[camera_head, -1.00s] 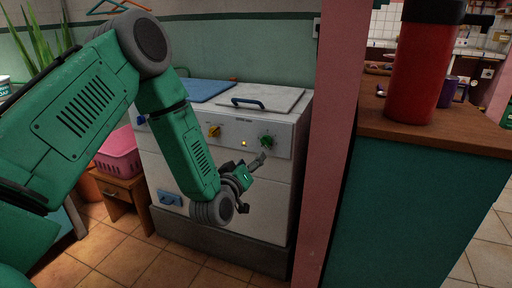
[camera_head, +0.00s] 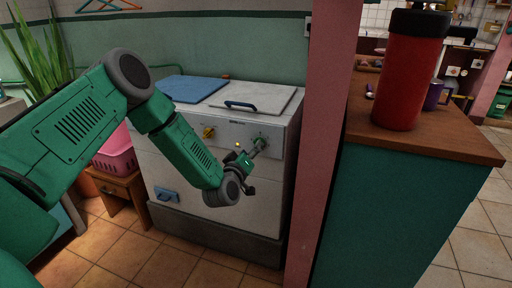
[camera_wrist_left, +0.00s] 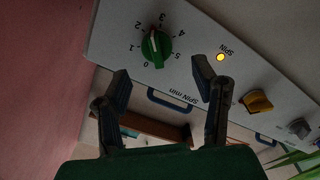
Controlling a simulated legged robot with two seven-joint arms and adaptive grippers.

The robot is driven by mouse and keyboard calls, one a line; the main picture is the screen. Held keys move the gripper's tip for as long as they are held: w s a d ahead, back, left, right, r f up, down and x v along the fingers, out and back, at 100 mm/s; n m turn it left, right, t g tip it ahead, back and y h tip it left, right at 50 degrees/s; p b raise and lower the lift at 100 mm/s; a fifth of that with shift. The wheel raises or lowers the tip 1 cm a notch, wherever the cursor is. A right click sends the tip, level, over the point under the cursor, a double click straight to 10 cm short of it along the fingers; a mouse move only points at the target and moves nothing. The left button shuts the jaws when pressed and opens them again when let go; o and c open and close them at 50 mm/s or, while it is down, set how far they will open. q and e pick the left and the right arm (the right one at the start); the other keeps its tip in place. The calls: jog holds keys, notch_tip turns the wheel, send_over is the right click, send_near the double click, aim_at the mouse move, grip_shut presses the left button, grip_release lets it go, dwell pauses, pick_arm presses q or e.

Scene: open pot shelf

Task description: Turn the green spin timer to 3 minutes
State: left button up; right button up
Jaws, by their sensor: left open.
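The green spin timer knob (camera_wrist_left: 156,47) is on the white control panel in the left wrist view, ringed by the numbers 0 to 5. Its pale and red mark appears to point between 2 and 3. In the head view the knob (camera_head: 260,141) is partly covered by my gripper. My left gripper (camera_head: 256,166) is open and empty in front of the panel. In the left wrist view its two fingers (camera_wrist_left: 162,79) are spread apart, with the knob just beyond and between the tips. I cannot tell whether a finger touches it. My right gripper is not in view.
A yellow knob (camera_wrist_left: 257,101) and a lit yellow lamp (camera_wrist_left: 220,57) are on the same panel of the white washing machine (camera_head: 180,172). A pink pillar (camera_head: 325,150) stands close to its right. A counter (camera_head: 450,142) bears a red canister (camera_head: 408,80).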

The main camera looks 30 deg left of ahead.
aim_at(256, 141)
pick_arm(q)
jog(key=shift+b+x, duration=0.45)
jog(key=shift+x, duration=1.9)
jog(key=c, duration=1.1)
jog(key=shift+d+r+m+p, duration=0.15)
jog(key=shift+r+m+p, duration=0.05)
jog(key=shift+m+p, duration=0.4)
jog(key=shift+c, duration=0.2)
jog(key=shift+m+p, duration=0.3)
jog(key=shift+m, duration=0.3)
jog(key=shift+f+m, duration=0.1)
jog(key=shift+m, duration=0.4)
jog(key=shift+f, duration=0.1)
jog(key=o, duration=1.1)
